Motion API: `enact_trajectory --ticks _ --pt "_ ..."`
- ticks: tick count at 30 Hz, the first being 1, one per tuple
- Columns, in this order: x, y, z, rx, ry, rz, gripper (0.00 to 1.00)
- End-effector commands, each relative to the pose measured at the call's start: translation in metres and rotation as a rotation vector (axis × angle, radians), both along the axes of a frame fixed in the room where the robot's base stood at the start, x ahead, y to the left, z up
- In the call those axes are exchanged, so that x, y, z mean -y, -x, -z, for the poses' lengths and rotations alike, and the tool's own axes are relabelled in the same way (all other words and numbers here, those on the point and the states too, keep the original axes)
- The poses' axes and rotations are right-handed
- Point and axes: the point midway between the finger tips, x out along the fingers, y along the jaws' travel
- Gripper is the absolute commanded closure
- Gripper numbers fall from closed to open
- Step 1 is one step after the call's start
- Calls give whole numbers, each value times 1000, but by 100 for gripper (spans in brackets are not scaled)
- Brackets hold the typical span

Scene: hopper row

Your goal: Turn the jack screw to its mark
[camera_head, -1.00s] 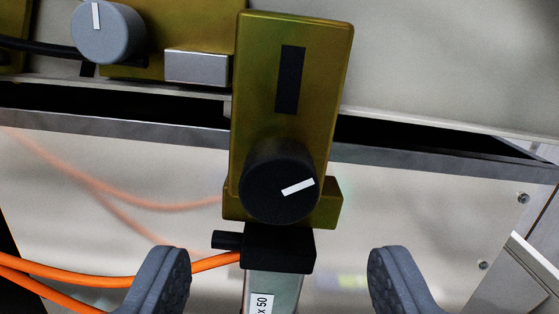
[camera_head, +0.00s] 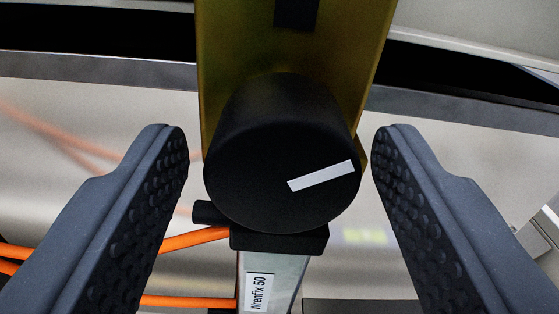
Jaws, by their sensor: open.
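The jack screw shows as a black round knob (camera_head: 260,160) with a white pointer line (camera_head: 322,176) that points right and slightly up. It sits on the front of an olive-gold plate (camera_head: 225,55) with a dark slot (camera_head: 297,12) at the top edge of the view. My gripper (camera_head: 280,150) is open, with one dark padded finger on each side of the knob. A narrow gap shows between each finger and the knob, so neither appears to touch it. I cannot make out a separate target mark.
Below the knob is a black block (camera_head: 280,238) on a metal bar with a "Wrenfix 50" label (camera_head: 258,292). Orange cables (camera_head: 195,240) run in from the left, behind the left finger. A pale metal panel (camera_head: 60,120) lies behind, with a dark gap above it.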

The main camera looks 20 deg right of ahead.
Motion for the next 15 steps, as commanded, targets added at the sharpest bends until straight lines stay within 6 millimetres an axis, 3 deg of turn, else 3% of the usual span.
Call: enact_trajectory --ticks 5,9,10,15 --pt "0 0 0 0 0 0 45" --pt "0 0 0 0 0 0 84" --pt "0 0 0 0 0 0 89" --pt "0 0 0 -2 7 0 89"
